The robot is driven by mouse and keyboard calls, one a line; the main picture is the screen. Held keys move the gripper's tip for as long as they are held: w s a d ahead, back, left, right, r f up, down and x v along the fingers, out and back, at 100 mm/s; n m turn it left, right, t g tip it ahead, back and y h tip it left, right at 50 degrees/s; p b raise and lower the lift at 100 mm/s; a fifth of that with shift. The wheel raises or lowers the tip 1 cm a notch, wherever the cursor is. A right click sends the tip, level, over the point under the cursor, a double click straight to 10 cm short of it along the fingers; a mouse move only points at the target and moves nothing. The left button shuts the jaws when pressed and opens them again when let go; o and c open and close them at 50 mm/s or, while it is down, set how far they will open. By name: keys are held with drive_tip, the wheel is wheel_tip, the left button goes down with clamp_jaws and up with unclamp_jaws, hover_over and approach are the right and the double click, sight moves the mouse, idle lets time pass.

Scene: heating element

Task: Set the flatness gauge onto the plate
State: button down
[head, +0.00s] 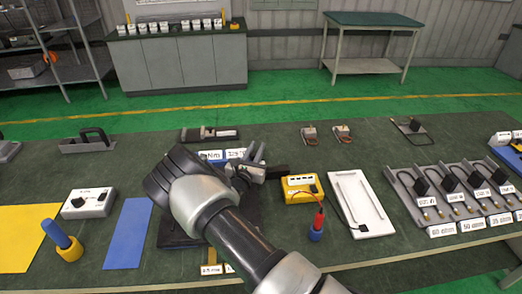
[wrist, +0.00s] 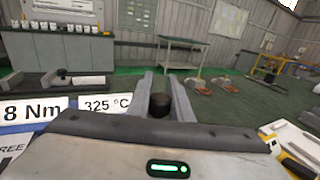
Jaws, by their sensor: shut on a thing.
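My gripper (head: 258,163) points forward over the middle of the bench, partly hidden by my own arm. In the wrist view its two grey fingers (wrist: 163,90) are shut on a dark, rounded piece (wrist: 160,104), which I take to be the flatness gauge; only its end shows. In the head view a dark bar (head: 277,171) sticks out to the right of the fingers. A dark flat plate (head: 178,239) lies below my arm, which covers much of it. I cannot tell whether the held piece touches anything.
Labels reading 8 Nm (wrist: 30,111) and 325 °C (wrist: 107,104) stand beyond my gripper. A yellow meter (head: 300,188) and a white tray (head: 360,205) are to the right. A grey piece with a black handle (head: 90,141) lies at left. Bench space behind is mostly clear.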

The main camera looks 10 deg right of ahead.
drive_tip(key=shift+a, duration=0.25)
drive_tip(key=c, duration=1.6)
unclamp_jaws()
drive_tip(key=shift+a, duration=0.1)
drive_tip(key=shift+s, duration=0.2)
drive_tip(key=b+v, duration=0.1)
drive_tip(key=v, duration=1.6)
